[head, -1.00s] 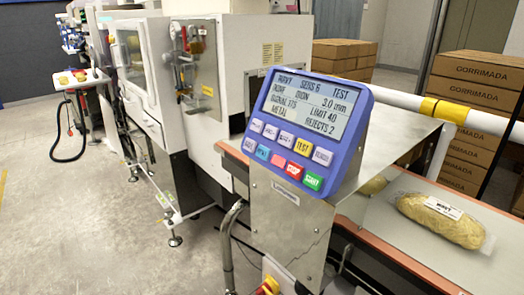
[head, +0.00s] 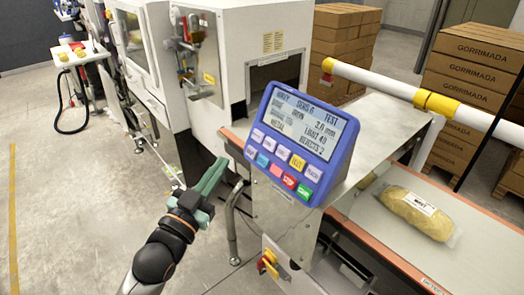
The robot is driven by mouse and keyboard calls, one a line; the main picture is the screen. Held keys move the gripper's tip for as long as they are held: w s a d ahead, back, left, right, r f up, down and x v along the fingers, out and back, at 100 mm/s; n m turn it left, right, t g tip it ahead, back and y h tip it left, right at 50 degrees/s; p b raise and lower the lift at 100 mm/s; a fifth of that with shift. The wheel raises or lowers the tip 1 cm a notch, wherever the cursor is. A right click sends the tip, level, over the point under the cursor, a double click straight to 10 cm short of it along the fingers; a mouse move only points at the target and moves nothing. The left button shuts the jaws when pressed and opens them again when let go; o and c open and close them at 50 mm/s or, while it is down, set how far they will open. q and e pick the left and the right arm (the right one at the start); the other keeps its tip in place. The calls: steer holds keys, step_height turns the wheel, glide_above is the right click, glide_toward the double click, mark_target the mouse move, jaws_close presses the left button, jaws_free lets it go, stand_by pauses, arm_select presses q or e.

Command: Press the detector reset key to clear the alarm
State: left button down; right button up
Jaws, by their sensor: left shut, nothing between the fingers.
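The detector's blue control panel (head: 338,169) has a lit screen (head: 303,122) with several text lines, including "METAL" and "REJECTS 2". Below the screen are two rows of small keys. The upper row has purple keys and a yellow TEST key (head: 298,162). The lower row includes a blue key (head: 263,160), a pink key (head: 276,171), a red STOP key (head: 290,182) and a green key (head: 304,191). I cannot read which key is the reset key. My left gripper (head: 219,166) is shut and empty, left of the panel and apart from the keys. My right gripper is out of view.
A wrapped loaf (head: 417,211) lies on the belt (head: 361,214) at right. A metal housing (head: 284,222) stands under the panel, with a red and yellow switch (head: 267,262). A white rail with yellow bands (head: 437,103) runs behind. Open floor lies at left.

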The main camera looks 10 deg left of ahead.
mark_target(263, 161)
arm_select(q)
steer(key=shift+w, duration=0.1)
stand_by(0.3)
steer(key=w+d+f+b, duration=0.3)
steer(key=w+d+b, duration=0.1)
steer(key=w, duration=0.2)
steer(key=shift+d+f+b, duration=0.4)
stand_by(1.9)
steer(key=shift+w+d+f, duration=0.2)
steer(key=shift+w+d, duration=0.05)
steer(key=shift+w, duration=0.05)
